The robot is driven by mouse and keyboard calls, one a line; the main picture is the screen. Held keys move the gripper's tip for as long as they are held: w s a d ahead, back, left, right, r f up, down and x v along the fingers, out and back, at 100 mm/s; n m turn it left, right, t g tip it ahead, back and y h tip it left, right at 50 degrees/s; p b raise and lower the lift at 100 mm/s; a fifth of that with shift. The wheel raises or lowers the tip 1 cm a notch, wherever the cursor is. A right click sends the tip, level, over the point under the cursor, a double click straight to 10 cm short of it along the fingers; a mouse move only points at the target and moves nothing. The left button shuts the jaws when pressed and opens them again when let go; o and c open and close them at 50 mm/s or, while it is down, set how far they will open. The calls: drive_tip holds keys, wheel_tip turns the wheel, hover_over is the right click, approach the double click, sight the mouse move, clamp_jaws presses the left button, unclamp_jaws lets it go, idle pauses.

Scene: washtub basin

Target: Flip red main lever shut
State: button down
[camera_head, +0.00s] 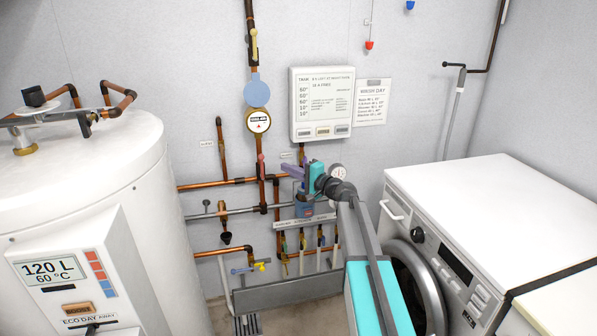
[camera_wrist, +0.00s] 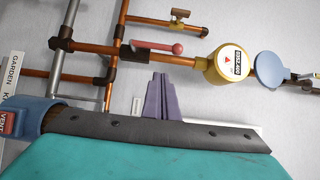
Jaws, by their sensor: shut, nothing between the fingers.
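The red lever (camera_head: 261,166) sits on the vertical copper pipe below the round water meter (camera_head: 259,121). In the wrist view the red lever (camera_wrist: 158,47) lies roughly in line with its pipe, beside it, with a rounded red end toward the meter (camera_wrist: 229,63). My gripper (camera_head: 287,169) is just right of the lever in the head view. In the wrist view the purple fingers of my gripper (camera_wrist: 160,80) are together and empty, and point toward the pipe below the lever. A gap shows between fingertips and lever in that view; I cannot tell the depth between them.
A blue round cover (camera_head: 257,90) stands open above the meter. Copper pipes branch left and below, with a small brass-coloured tap (camera_wrist: 180,14) in the wrist view. A white boiler tank (camera_head: 85,190) is at left, a washing machine (camera_head: 490,220) at right. A white panel (camera_head: 322,103) hangs above.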

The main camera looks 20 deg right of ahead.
sight(262, 166)
drive_tip(key=w+a+p, duration=0.1)
drive_tip(key=w+a, duration=0.2)
drive_tip(key=a, duration=0.2)
drive_tip(key=shift+a, duration=0.2)
